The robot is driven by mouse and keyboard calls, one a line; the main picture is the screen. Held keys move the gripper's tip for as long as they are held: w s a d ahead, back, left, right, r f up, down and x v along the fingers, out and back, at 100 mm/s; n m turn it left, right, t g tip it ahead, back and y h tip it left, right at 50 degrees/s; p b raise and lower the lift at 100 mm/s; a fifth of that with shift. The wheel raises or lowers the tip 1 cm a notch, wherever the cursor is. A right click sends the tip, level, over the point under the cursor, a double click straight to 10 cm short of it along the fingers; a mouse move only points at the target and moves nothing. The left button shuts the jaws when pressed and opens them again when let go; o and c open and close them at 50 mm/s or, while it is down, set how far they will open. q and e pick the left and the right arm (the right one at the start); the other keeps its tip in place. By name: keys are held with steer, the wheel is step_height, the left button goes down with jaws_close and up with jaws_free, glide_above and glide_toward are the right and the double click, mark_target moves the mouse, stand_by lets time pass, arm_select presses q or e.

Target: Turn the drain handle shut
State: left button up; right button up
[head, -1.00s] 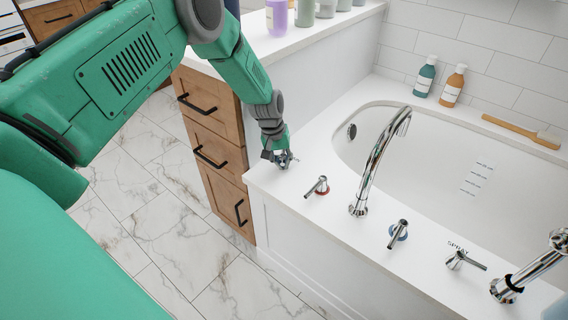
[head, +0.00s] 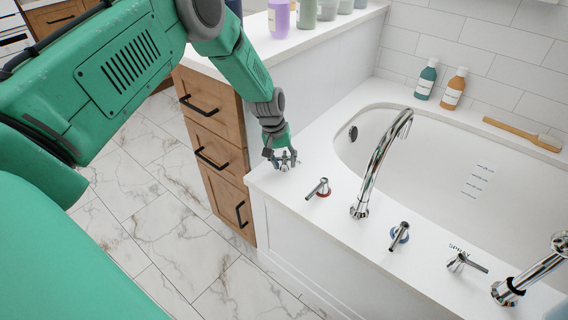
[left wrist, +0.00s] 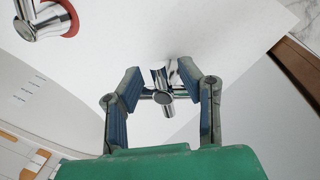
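The drain handle (left wrist: 163,98) is a small chrome lever near the end of the white tub deck. In the left wrist view it sits between the two finger pads of my left gripper (left wrist: 159,78), with gaps on both sides. In the head view my left gripper (head: 285,162) reaches down to the deck and its fingers are spread around the handle, which they largely hide. My right gripper is not in view.
A red-ringed tap lever (head: 319,188) stands close by, then the tall chrome spout (head: 376,165), a blue-ringed lever (head: 400,235) and a spray lever (head: 465,262). Wooden drawers (head: 215,150) and a raised ledge (head: 315,35) border the left side.

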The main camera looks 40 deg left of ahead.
mark_target(283, 164)
arm_select(q)
step_height(283, 164, up, 9)
steer(key=shift+r, duration=0.1)
stand_by(0.4)
steer(key=n, duration=0.3)
steer(key=shift+s+d, duration=0.2)
steer(key=shift+s, duration=0.15)
steer(key=n, duration=0.2)
steer(key=n+y, duration=0.1)
steer(key=shift+s+r, duration=0.15)
steer(key=shift+s, duration=0.1)
steer(key=a+f+n+b, duration=0.1)
steer(key=f+n, duration=0.2)
steer(key=w+a+f+n+y+b, duration=0.1)
steer(key=f+n, duration=0.3)
steer(key=w+a+f+n+b, duration=0.1)
steer(key=f+n, duration=0.2)
steer(key=n, duration=0.1)
steer(key=shift+f+t+y+b, duration=0.25)
steer(key=shift+t+y+b, duration=0.15)
